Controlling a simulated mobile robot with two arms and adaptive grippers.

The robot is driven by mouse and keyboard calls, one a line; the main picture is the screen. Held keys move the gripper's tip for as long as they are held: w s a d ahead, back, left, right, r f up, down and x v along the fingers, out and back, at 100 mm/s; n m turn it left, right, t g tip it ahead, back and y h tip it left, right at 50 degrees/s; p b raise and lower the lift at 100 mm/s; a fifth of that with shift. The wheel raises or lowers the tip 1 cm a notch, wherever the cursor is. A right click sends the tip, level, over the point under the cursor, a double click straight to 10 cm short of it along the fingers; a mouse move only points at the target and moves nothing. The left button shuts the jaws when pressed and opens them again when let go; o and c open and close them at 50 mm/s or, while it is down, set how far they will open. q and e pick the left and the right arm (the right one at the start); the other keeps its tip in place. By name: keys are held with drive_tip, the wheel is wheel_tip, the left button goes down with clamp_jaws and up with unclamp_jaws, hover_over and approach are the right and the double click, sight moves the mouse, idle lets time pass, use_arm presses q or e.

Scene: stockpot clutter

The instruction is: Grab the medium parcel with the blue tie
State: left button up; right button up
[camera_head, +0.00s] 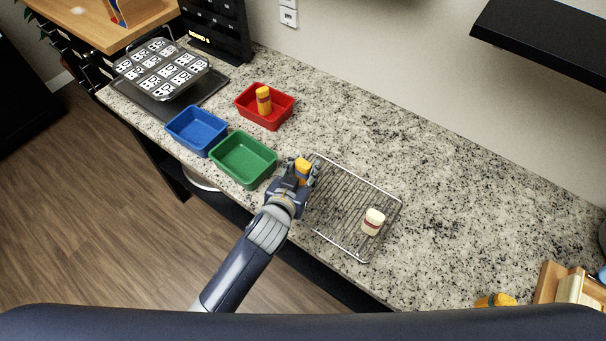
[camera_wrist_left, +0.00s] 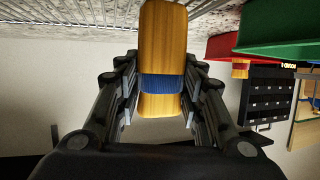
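The yellow-orange parcel with the blue tie (camera_wrist_left: 162,50) sits between the two fingers of my left gripper (camera_wrist_left: 162,92) in the left wrist view. The finger pads lie against its sides around the blue band, and the gripper looks shut on it. In the head view the parcel's yellow top (camera_head: 303,165) shows at the tip of my left gripper (camera_head: 301,174), by the left end of the wire rack (camera_head: 372,184). I cannot tell whether the parcel touches the rack. My right gripper is in neither view.
A cream parcel with a dark red band (camera_head: 373,221) stands on the rack. A yellow parcel (camera_head: 263,100) stands in the red bin (camera_head: 283,118). Blue (camera_head: 196,130) and green (camera_head: 244,160) bins are nearby. The counter right of the rack is mostly clear.

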use_arm(q)
drive_tip(key=shift+c, duration=0.7)
drive_tip(key=shift+r, duration=0.1)
